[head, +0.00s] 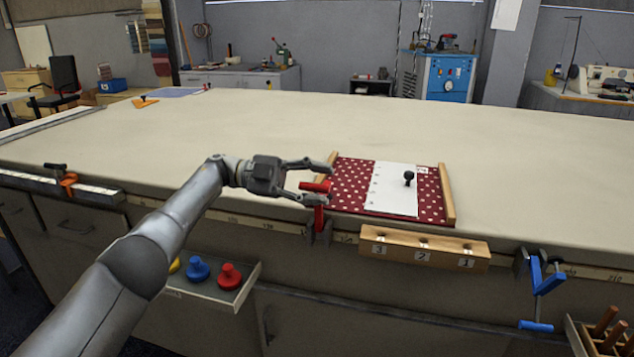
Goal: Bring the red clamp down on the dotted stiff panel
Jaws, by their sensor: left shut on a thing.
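The dotted stiff panel (350,183) is dark red with white dots and lies flat near the table's front edge, with a white sheet (385,190) over its middle. The red clamp (319,216) stands at the table edge by the panel's front left corner, its red bar level at the top. My left gripper (320,183) comes in from the left and is shut on the clamp's red top bar. Its fingers partly hide the bar. I cannot tell whether the clamp touches the panel. My right gripper is out of view.
Wooden bars (447,194) flank the panel, and a black knob (408,177) stands on the sheet. A numbered wooden block (425,248) and a blue clamp (540,283) are at the front edge. An open drawer (210,290) holds coloured knobs. The table behind is mostly clear.

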